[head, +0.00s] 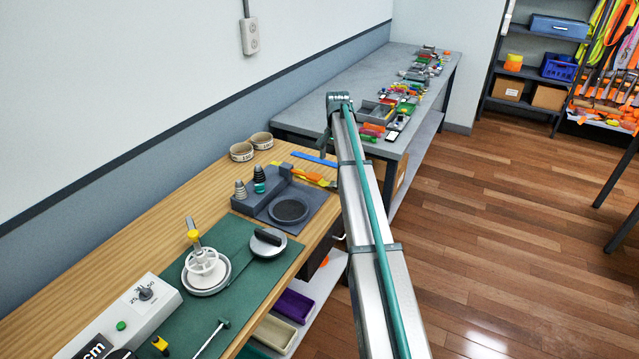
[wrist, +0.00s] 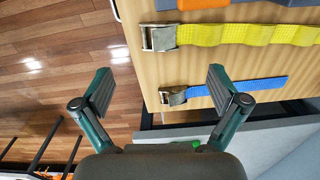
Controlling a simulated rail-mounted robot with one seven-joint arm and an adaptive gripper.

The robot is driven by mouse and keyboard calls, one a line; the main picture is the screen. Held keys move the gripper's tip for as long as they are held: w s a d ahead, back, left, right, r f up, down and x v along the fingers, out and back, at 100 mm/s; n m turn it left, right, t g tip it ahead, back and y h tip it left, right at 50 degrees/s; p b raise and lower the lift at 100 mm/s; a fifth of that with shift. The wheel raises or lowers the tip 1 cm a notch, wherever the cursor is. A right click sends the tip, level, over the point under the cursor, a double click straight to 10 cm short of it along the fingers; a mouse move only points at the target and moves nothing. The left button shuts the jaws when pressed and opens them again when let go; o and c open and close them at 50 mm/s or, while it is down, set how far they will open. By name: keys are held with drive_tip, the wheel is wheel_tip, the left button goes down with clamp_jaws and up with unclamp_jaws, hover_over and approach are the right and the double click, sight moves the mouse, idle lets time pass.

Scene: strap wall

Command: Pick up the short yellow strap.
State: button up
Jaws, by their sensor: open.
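A yellow strap (wrist: 245,34) with a metal buckle (wrist: 160,37) at its left end lies on the wooden table in the wrist view. It runs past the right edge of that view, so its full length is hidden. It also shows small in the head view (head: 323,182), partly behind my arm. My gripper (wrist: 160,88) is open and empty, with its fingers spread wide. In the picture its fingertips are below the yellow buckle, and the right one is near a blue strap.
The blue strap (wrist: 255,87) with its own buckle (wrist: 173,96) lies beside the yellow one. Orange webbing (wrist: 205,3) lies at the top edge. A grey block with a round pad (head: 290,209) stands near the straps. A cluttered grey bench (head: 390,68) is beyond.

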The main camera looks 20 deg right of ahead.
sight(336, 184)
drive_tip(key=f+p, duration=0.1)
drive_tip(key=f, duration=0.2)
drive_tip(key=f+p, duration=0.1)
drive_tip(key=f, duration=0.2)
drive_tip(key=f+p, duration=0.1)
drive_tip(key=f, duration=0.2)
drive_tip(key=shift+w+d+f+p, duration=0.15)
drive_tip(key=shift+d+f+p, duration=0.1)
drive_tip(key=shift+f+p, duration=0.05)
drive_tip(key=c, duration=1.3)
drive_tip(key=shift+c, duration=0.2)
drive_tip(key=shift+r, duration=0.15)
